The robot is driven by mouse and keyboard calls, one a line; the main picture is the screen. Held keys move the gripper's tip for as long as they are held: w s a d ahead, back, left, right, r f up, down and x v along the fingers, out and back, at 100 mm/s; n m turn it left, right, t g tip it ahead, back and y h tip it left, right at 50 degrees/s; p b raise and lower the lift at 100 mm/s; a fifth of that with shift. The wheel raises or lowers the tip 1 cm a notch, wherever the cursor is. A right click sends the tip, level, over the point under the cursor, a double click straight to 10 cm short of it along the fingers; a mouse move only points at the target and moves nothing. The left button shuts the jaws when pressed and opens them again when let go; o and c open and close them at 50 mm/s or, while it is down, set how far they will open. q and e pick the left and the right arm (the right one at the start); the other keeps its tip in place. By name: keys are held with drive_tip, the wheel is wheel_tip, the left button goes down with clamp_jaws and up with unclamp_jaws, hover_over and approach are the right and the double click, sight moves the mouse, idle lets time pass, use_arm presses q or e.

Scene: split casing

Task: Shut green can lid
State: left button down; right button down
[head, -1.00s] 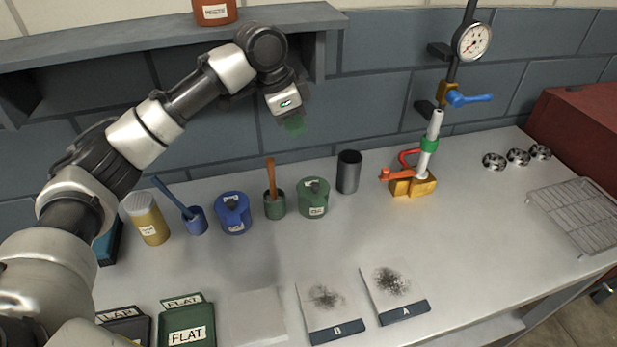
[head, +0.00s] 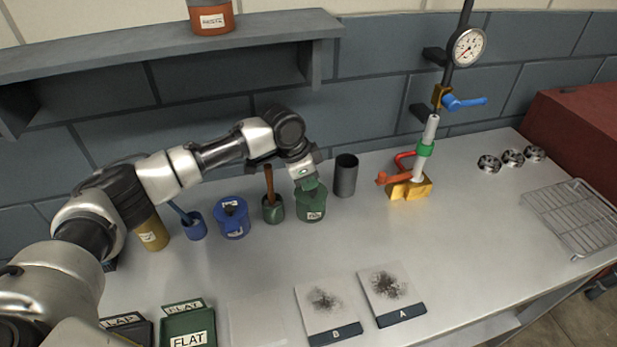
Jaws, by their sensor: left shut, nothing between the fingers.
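The green can (head: 311,207) stands upright on the bench near the wall, between the green pot with a wooden handle (head: 272,207) and a dark grey cylinder (head: 345,176). My left gripper (head: 308,186) is shut and empty, pointing down right at the top of the green can. The gripper hides most of the can's top, so I cannot tell how its lid sits. Whether the fingertips touch the lid is also unclear. My right gripper is not in view.
A blue can (head: 232,217) and a small blue pot (head: 194,226) stand to the left. A gauge stand with a yellow base (head: 408,188) is to the right. Plates B (head: 327,310) and A (head: 391,292) lie in front. The middle of the bench is clear.

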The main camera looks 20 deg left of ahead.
use_arm(q)
drive_tip(key=shift+f, duration=0.25)
drive_tip(key=shift+s+d+f+p, duration=0.2)
drive_tip(key=shift+f+p, duration=0.15)
drive_tip(key=shift+p, duration=0.2)
drive_tip(key=shift+s+f, duration=0.15)
drive_tip(key=shift+f, duration=0.15)
drive_tip(key=shift+r+p, duration=0.3)
drive_tip(key=shift+p, duration=0.1)
wheel_tip(320, 180, up, 5)
drive_tip(key=p, duration=0.5)
drive_tip(key=shift+a+f, duration=0.1)
drive_tip(key=shift+a, duration=0.05)
drive_tip(key=r+b, duration=0.1)
drive_tip(key=b, duration=0.1)
wheel_tip(320, 180, up, 8)
drive_tip(key=b, duration=0.1)
hover_over(304, 198)
drive_tip(key=s+a, duration=0.2)
drive_tip(key=shift+w+d+f, duration=0.15)
drive_tip(key=shift+d, duration=0.05)
